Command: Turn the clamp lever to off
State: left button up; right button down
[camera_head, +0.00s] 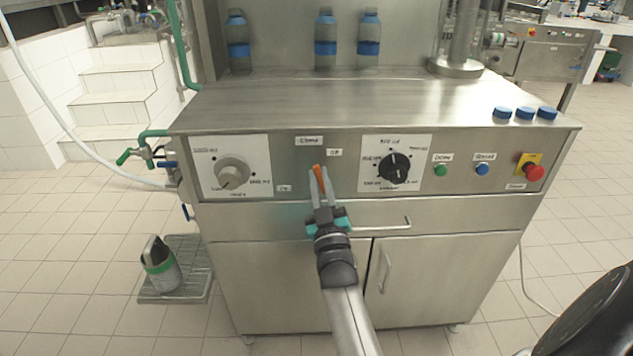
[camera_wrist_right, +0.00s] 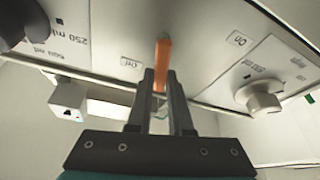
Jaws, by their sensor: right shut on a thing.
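The orange clamp lever (camera_head: 317,170) is on the front panel of the steel machine, below the clamp label (camera_head: 308,141). In the right wrist view the lever (camera_wrist_right: 164,62) stands between the off label (camera_wrist_right: 131,62) and the on label (camera_wrist_right: 239,39), nearer the off label in the picture. My right gripper (camera_head: 320,185) is shut on the lever, with one finger on each side of it in the wrist view (camera_wrist_right: 160,92). The fingers hide part of the lever. My left gripper is not in view.
A grey knob (camera_head: 232,173) is left of the lever and a black knob (camera_head: 394,167) is right of it. Green (camera_head: 440,170), blue (camera_head: 482,169) and red (camera_head: 535,172) buttons are farther right. A drawer handle (camera_head: 381,226) sticks out below the panel. Bottles (camera_head: 325,40) stand on top.

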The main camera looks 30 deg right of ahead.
jog(key=m, duration=0.1)
jog(key=m+h, duration=0.1)
jog(key=m, duration=0.1)
jog(key=m+h, duration=0.1)
jog(key=shift+s+d+r+m+g, duration=0.15)
jog(key=shift+s+d+m+g, duration=0.05)
jog(key=shift+d+m+g, duration=0.2)
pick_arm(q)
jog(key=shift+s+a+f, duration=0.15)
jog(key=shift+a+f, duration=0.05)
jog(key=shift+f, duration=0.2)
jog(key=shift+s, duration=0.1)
pick_arm(e)
jog(key=shift+m+h, duration=0.3)
jog(key=c, duration=0.8)
grip_release()
